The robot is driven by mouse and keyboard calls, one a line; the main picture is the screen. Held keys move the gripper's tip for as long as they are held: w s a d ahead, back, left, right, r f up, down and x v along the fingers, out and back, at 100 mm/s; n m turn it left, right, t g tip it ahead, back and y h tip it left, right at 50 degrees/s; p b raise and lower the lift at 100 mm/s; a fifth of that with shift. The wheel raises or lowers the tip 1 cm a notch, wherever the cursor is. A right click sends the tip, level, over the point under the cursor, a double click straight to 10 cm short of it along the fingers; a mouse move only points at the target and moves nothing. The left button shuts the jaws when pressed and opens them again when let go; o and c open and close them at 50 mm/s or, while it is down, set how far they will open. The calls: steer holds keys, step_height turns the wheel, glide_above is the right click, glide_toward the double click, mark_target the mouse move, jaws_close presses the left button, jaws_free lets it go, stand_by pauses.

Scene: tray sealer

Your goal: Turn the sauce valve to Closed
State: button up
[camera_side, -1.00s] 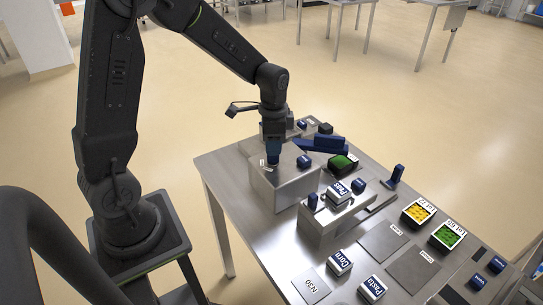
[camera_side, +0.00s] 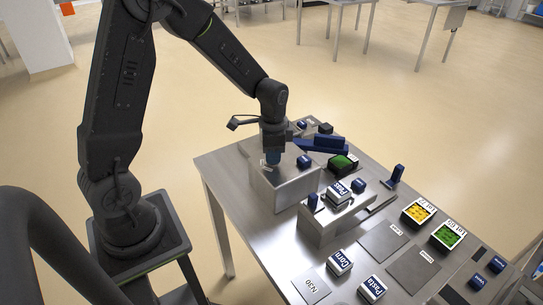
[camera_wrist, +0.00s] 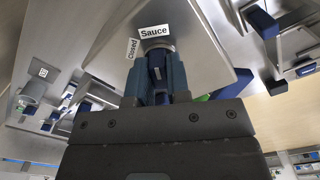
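The sauce valve (camera_wrist: 156,66) is a dark blue handle on a round grey base, on top of a steel box (camera_side: 284,190). In the wrist view a "Sauce" label (camera_wrist: 154,31) lies just beyond it and a "Closed" label (camera_wrist: 132,49) lies to its left. My gripper (camera_wrist: 160,72) points down at the box top, with its blue fingers on either side of the handle. I cannot tell whether they press on it. In the side view my gripper (camera_side: 272,164) hides the valve.
A steel stand (camera_side: 325,228) with a labelled block (camera_side: 338,192) is in front. A blue arm-like part (camera_side: 323,143) and a dark tray with green contents (camera_side: 343,163) are behind. Open floor lies left of the table.

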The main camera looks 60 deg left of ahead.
jaws_close()
steer(key=n, duration=1)
steer(key=shift+n, duration=1)
steer(key=o, duration=0.5)
jaws_free()
steer(key=shift+o, duration=0.2)
steer(key=shift+r, duration=0.1)
steer(key=shift+r, duration=3.45)
